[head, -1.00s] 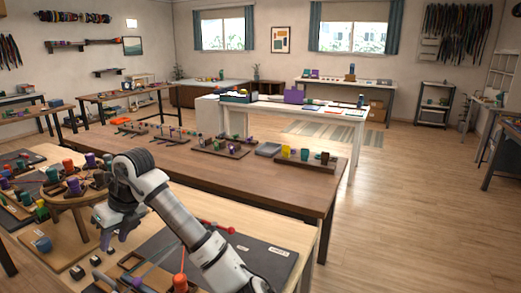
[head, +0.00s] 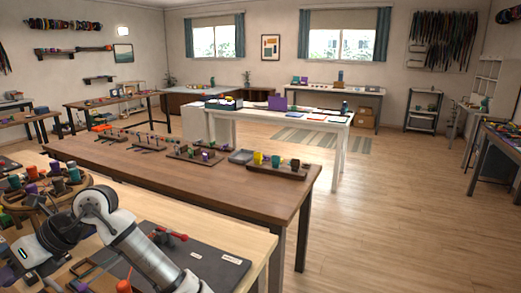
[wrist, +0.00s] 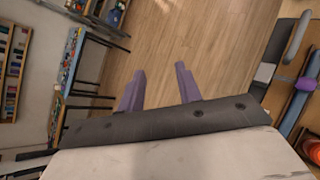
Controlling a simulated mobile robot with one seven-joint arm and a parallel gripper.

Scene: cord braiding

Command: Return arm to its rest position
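My arm bends over the near light-wood table at the lower left of the head view. Its dark hand points left, and the gripper (wrist: 159,70) shows in the wrist view with two purple fingers apart. Nothing is between the fingers. Behind them the wrist view shows wooden floor, so the hand looks outward rather than down at the tabletop. In the head view the fingertips are at the left picture edge and hard to make out. A round wooden stand (head: 42,208) with coloured bobbins is just behind the hand, partly hidden by my arm.
A dark mat (head: 215,250) with white labels and a red-ended tool (head: 172,236) lies right of my arm. A long brown table (head: 215,190) with bobbin racks stands beyond. Wooden floor (head: 390,220) is open to the right. The wrist view shows side tables and shelves.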

